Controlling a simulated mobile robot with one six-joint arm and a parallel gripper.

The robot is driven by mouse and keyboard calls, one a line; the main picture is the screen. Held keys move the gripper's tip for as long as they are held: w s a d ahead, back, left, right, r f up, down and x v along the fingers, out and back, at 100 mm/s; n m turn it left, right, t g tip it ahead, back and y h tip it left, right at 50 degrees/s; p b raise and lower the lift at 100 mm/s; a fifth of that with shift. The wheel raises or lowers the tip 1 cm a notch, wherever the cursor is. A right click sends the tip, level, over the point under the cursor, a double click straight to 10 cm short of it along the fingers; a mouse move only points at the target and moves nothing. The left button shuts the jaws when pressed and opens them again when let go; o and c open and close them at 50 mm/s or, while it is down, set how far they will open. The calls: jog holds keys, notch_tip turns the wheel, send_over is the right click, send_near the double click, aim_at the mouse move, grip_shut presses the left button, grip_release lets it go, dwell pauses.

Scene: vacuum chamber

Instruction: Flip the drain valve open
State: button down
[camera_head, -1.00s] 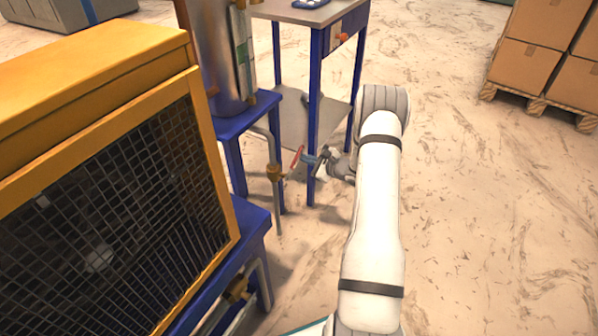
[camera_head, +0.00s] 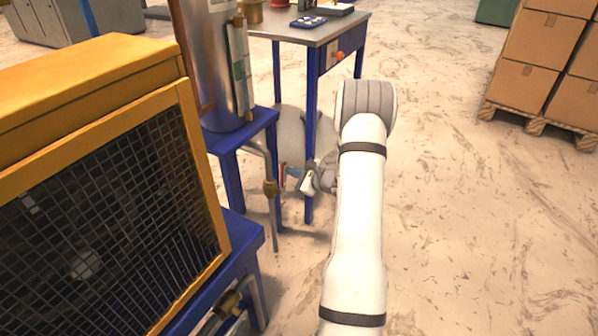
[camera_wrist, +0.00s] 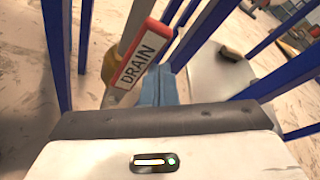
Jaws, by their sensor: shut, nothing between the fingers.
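The drain valve is a brass body (camera_head: 270,187) on a thin vertical pipe beside the blue stand, and it also shows in the wrist view (camera_wrist: 110,66). Its red lever (camera_head: 283,174) carries a white DRAIN label, readable in the wrist view (camera_wrist: 146,54), where the lever slants up and to the right from the valve. My gripper (camera_head: 293,173) is at the lever's right side in the head view. In the wrist view its blue fingers (camera_wrist: 160,86) are together and empty, close against the lever's lower right edge. I cannot tell whether they touch it.
A metal cylinder (camera_head: 216,70) stands on the blue stand (camera_head: 228,170) above the valve. A blue-legged table (camera_head: 311,120) stands just behind my gripper, its leg close by. A yellow mesh cage (camera_head: 100,190) fills the left. Open floor lies right, with boxes (camera_head: 525,65) beyond.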

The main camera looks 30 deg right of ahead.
jog(key=shift+s+a+r, duration=0.15)
jog(key=shift+s+a, duration=0.1)
jog(key=shift+a, duration=0.3)
jog(key=shift+s+a, duration=0.1)
jog(key=shift+a, duration=0.2)
jog(key=w+d+b, duration=0.1)
jog(key=w+d, duration=0.1)
jog(key=d, duration=0.2)
jog(key=s+d+p, duration=0.2)
jog(key=s+p, duration=0.1)
jog(key=s, duration=0.6)
jog(key=shift+s, duration=0.35)
jog(key=shift+d, duration=0.1)
